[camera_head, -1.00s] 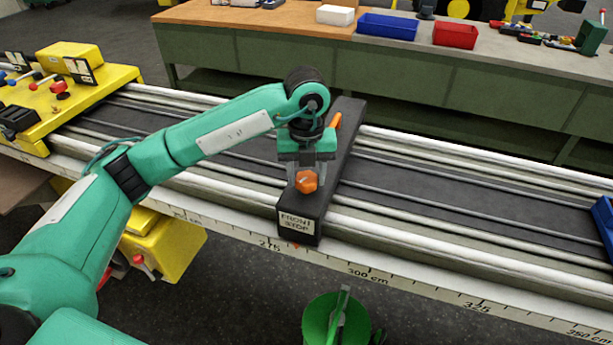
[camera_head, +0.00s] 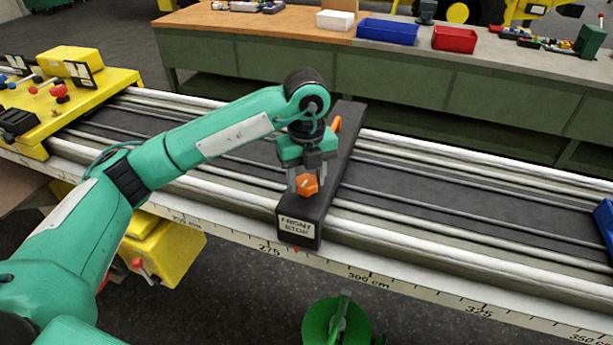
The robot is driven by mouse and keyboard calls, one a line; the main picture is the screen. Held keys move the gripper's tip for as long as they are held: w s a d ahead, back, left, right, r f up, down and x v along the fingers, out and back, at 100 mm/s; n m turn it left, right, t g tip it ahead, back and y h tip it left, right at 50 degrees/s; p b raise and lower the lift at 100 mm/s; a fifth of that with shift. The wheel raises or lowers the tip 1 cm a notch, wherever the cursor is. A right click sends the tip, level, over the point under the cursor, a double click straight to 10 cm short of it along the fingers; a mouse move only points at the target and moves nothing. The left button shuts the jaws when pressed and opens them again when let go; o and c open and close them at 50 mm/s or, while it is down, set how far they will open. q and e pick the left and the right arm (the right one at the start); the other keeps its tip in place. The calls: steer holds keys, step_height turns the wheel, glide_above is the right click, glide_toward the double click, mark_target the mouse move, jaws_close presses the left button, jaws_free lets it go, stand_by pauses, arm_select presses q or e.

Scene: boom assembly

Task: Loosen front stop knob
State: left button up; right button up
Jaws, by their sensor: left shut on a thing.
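The front stop (camera_head: 299,224) is a dark block lying across the rail bed, with a "FRONT STOP" label on its near end. Its orange knob (camera_head: 307,187) sits on top near that end. My left gripper (camera_head: 306,184) points down from above and is shut on the orange knob, with its fingers on the knob's sides. My right gripper is not in view.
A scale (camera_head: 400,284) runs along the near rail; the stop is near 275 to 300 cm. A yellow control unit (camera_head: 95,85) stands left, a blue part (camera_head: 604,222) at the right edge. A green round object (camera_head: 335,322) is below. The bed right of the stop is clear.

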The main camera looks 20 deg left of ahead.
mark_target(307, 180)
arm_select(q)
steer(key=o, duration=1)
steer(key=shift+r, duration=0.1)
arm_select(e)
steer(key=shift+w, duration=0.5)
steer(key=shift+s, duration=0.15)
arm_select(q)
steer(key=shift+r, duration=0.3)
step_height(307, 180, up, 3)
steer(key=shift+w+f+b, duration=0.1)
steer(key=shift+b, duration=0.2)
steer(key=shift+r, duration=5.2)
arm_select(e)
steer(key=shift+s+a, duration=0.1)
arm_select(q)
steer(key=shift+f, duration=0.1)
